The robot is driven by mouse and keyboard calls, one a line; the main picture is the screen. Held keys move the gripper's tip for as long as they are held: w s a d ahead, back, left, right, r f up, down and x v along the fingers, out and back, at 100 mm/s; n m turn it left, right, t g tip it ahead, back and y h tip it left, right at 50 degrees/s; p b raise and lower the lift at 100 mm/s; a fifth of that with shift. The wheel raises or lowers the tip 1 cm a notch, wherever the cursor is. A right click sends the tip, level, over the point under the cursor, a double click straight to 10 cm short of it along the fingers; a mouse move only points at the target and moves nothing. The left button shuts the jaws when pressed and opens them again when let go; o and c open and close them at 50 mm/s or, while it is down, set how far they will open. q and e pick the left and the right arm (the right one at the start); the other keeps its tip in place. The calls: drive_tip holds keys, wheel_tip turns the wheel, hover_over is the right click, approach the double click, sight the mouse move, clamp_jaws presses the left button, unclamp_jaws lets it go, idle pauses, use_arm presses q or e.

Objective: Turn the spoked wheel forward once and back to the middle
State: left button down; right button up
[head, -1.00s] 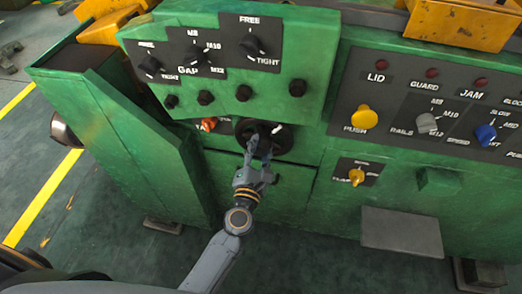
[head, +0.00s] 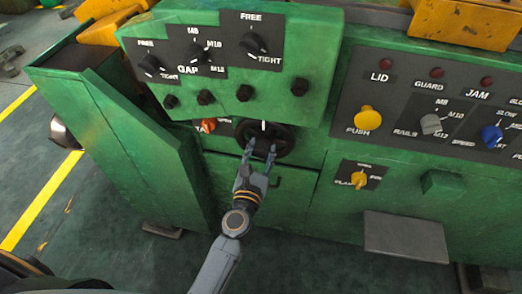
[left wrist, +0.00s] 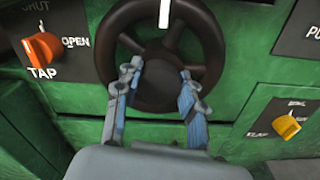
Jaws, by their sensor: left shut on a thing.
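The dark spoked wheel (head: 284,139) sits on the green machine front, below the upper control panel. Its white mark (head: 263,126) stands at the top of the rim, and it shows at the top in the left wrist view too (left wrist: 165,12). My left gripper (head: 261,150) reaches the wheel from below. In the left wrist view its two fingers (left wrist: 161,74) lie over the lower half of the wheel (left wrist: 206,42), one on each side of the hub, and are shut on it with a gap between them. My right gripper is not in view.
An orange TAP knob (left wrist: 42,47) is left of the wheel. A yellow knob (head: 359,179) is to the right. Black knobs (head: 244,93) sit just above. A grey plate (head: 405,236) juts out at lower right. The floor in front is clear.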

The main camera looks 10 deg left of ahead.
use_arm(q)
drive_tip(key=shift+f, duration=0.1)
idle(0.3)
drive_tip(key=c, duration=0.8)
unclamp_jaws()
drive_tip(key=s, duration=1.2)
